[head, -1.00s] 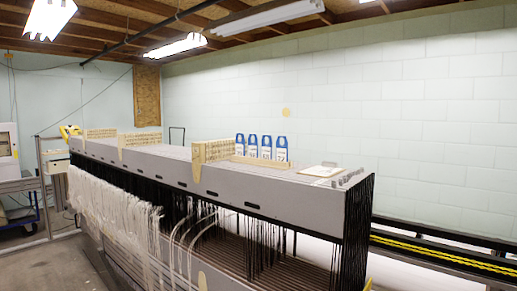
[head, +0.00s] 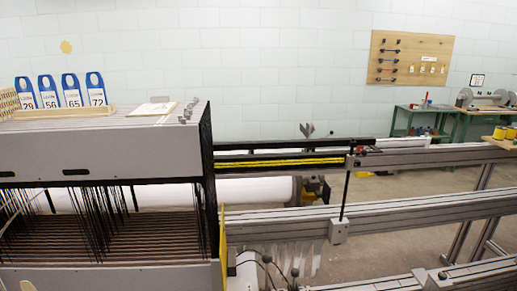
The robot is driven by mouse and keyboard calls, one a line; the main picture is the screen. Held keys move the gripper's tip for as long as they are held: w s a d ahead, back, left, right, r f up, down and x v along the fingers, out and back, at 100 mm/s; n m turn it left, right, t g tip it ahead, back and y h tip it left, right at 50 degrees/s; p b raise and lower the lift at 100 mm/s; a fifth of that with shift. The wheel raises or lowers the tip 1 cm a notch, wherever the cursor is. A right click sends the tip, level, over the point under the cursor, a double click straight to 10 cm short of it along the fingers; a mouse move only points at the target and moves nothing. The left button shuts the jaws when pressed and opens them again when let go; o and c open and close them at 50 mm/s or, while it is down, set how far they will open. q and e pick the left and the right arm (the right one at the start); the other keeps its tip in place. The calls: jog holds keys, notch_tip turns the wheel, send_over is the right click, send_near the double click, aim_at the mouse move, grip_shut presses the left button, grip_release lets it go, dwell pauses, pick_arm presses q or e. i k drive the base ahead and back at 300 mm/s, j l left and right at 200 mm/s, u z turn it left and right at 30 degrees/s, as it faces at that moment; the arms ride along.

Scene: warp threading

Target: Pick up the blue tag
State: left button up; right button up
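Several blue tags with white number labels stand upright in a row on top of the grey loom housing (head: 110,150), at the far left of the head view. Neither of my grippers shows in the head view.
A white card (head: 152,109) lies right of the tags. Metal rails (head: 390,217) run to the right. A pegboard (head: 409,59) hangs on the back wall above green workbenches (head: 440,121). Black cords (head: 95,210) hang below the housing.

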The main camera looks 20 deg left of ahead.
aim_at(27, 98)
jog(key=k+j, duration=0.1)
jog(key=j, duration=0.35)
jog(key=j+z, duration=0.1)
jog(key=j, duration=0.35)
jog(key=k+j, duration=0.15)
jog(key=j, duration=0.3)
jog(key=k+j+z, duration=0.1)
jog(key=j, duration=0.3)
jog(key=k+j, duration=0.1)
jog(key=j, duration=0.35)
jog(key=z, duration=0.05)
